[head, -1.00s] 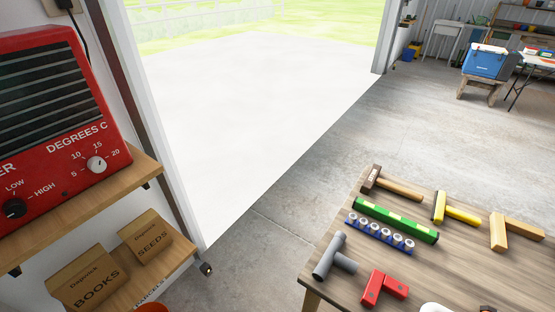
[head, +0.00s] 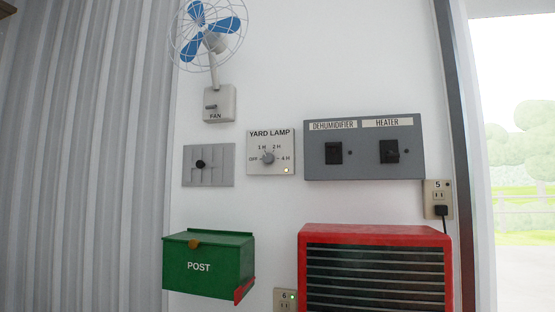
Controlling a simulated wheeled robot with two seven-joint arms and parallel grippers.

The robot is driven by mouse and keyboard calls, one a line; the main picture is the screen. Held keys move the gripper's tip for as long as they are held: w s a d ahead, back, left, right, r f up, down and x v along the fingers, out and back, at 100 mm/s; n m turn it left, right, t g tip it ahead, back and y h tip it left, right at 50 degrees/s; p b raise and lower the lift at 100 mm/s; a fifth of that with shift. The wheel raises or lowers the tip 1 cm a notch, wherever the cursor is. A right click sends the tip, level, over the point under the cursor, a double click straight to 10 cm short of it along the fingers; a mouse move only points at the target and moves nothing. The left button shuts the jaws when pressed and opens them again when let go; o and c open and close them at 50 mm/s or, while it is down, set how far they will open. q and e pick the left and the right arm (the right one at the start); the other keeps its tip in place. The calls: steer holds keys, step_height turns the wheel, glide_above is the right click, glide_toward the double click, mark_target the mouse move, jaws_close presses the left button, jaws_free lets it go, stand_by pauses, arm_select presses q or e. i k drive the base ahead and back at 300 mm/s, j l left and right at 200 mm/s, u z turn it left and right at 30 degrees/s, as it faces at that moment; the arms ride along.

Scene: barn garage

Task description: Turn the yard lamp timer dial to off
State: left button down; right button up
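The yard lamp timer (head: 271,140) is a pale square plate on the white wall, in the middle of the head view. Its grey round dial (head: 268,158) sits among the marks OFF, 1 H, 2 H and 4 H. The dial's pointer is too small to read surely. A small light (head: 286,170) at the plate's lower right glows yellowish. Neither of my grippers is in view.
A grey lever plate (head: 209,175) is left of the timer, and a blue-bladed fan (head: 210,35) is above. A dehumidifier and heater switch panel (head: 362,170) is to the right. Below are a green post box (head: 205,267) and a red heater (head: 375,237).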

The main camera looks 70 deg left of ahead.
mark_target(268, 158)
steer(key=u, duration=2.2)
